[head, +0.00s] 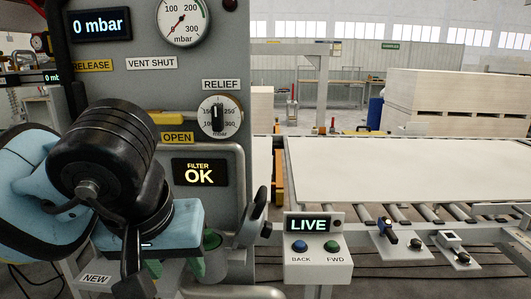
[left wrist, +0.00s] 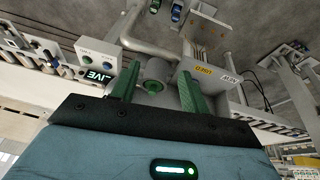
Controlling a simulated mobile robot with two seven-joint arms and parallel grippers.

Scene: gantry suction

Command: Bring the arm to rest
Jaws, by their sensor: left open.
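My left arm comes in from the left in the head view, with its blue wrist in front of the grey panel. My left gripper (head: 168,268) hangs low near the NEW label, partly hidden by the wrist. In the left wrist view its two green fingers (left wrist: 157,88) stand wide apart. Nothing is held between them. A grey cylinder with a green centre (left wrist: 154,74) shows beyond the fingers; I cannot tell how far off it is. My right gripper is not in view.
The grey panel (head: 228,60) carries a gauge (head: 183,20), a relief knob (head: 217,117) and a FILTER OK display (head: 200,172). The LIVE button box (head: 317,262) stands right of my arm. A white sheet (head: 400,170) lies on the roller conveyor. A grey canister (head: 214,262) stands near the gripper.

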